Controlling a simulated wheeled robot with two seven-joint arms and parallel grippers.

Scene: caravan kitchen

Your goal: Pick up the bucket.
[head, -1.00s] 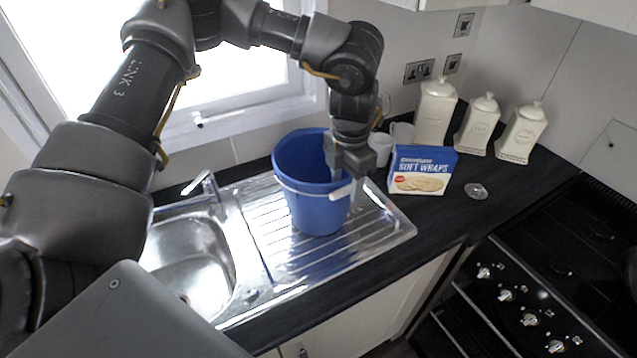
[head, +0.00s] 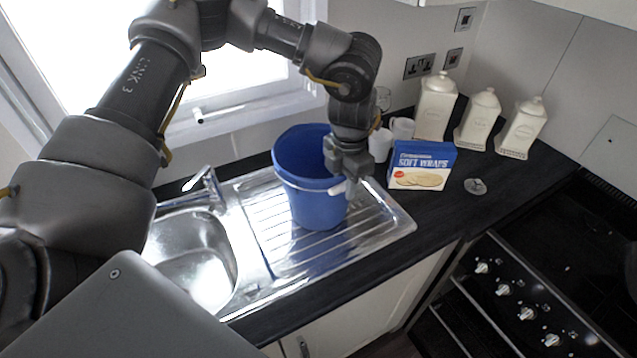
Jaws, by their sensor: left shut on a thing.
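The blue bucket (head: 308,200) stands upright over the ribbed metal draining board, beside the sink. Its white handle grip shows at its right front side. I cannot tell whether its base touches the board. My left gripper (head: 349,178) points down at the bucket's right rim and is shut on the bucket there. The fingers partly hide that stretch of rim. My right gripper is not in view.
The sink bowl (head: 190,262) and tap (head: 208,185) lie left of the bucket. A blue soft wraps box (head: 421,166), white mugs (head: 380,145) and three cream canisters (head: 436,108) stand to the right. A black hob (head: 585,245) is far right. Dark worktop between is mostly clear.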

